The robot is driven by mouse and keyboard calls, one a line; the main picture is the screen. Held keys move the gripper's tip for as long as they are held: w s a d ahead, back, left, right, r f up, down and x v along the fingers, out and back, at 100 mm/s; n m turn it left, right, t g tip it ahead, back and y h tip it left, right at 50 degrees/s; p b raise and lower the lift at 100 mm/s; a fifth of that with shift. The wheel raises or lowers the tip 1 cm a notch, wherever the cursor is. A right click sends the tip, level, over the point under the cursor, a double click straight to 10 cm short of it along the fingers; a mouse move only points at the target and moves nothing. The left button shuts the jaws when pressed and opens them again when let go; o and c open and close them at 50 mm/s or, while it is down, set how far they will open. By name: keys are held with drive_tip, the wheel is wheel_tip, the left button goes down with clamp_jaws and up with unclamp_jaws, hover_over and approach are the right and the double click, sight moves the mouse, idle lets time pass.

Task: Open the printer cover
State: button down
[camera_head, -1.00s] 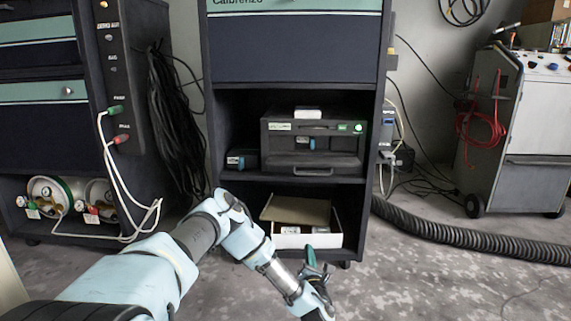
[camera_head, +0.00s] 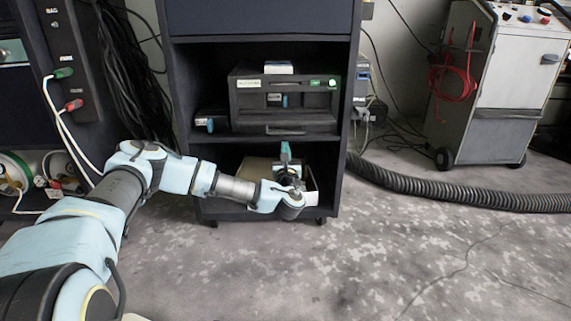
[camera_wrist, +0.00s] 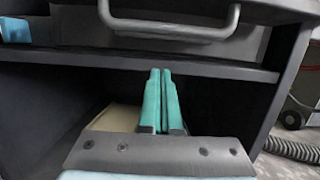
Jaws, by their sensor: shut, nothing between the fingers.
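The black printer (camera_head: 283,101) sits on the middle shelf of the dark cabinet. Its front handle (camera_head: 290,129) is a bar low on the front face; the same handle (camera_wrist: 169,24) shows large at the top of the wrist view. The cover looks closed. My gripper (camera_head: 285,147) is below the printer, in front of the lower opening of the cabinet. In the wrist view my gripper (camera_wrist: 159,72) has its teal fingers together with nothing between them, pointing up near the shelf edge under the handle. It appears apart from the handle.
The shelf edge (camera_wrist: 100,59) runs between my fingers and the printer's base. A black hose (camera_head: 450,190) lies on the floor at right. A grey machine (camera_head: 490,80) stands behind it.

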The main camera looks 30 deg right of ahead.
sight(286, 133)
drive_tip(key=r, duration=0.1)
drive_tip(key=s+r, duration=0.1)
drive_tip(key=s+a+r, duration=0.1)
drive_tip(key=shift+r+b, duration=0.2)
drive_tip(key=shift+b, duration=0.15)
drive_tip(key=r+p, duration=0.1)
drive_tip(key=p, duration=0.2)
drive_tip(key=shift+s+r+g, duration=0.1)
drive_tip(key=shift+r+g, duration=0.15)
drive_tip(key=shift+g, duration=0.05)
drive_tip(key=g+p, duration=0.1)
drive_tip(key=p, duration=0.2)
drive_tip(key=r+g+y+p, duration=0.1)
drive_tip(key=p, duration=0.3)
drive_tip(key=shift+s+a+r, duration=0.15)
drive_tip(key=shift+s+r, duration=0.1)
drive_tip(key=shift+s, duration=0.1)
drive_tip(key=shift+f, duration=0.1)
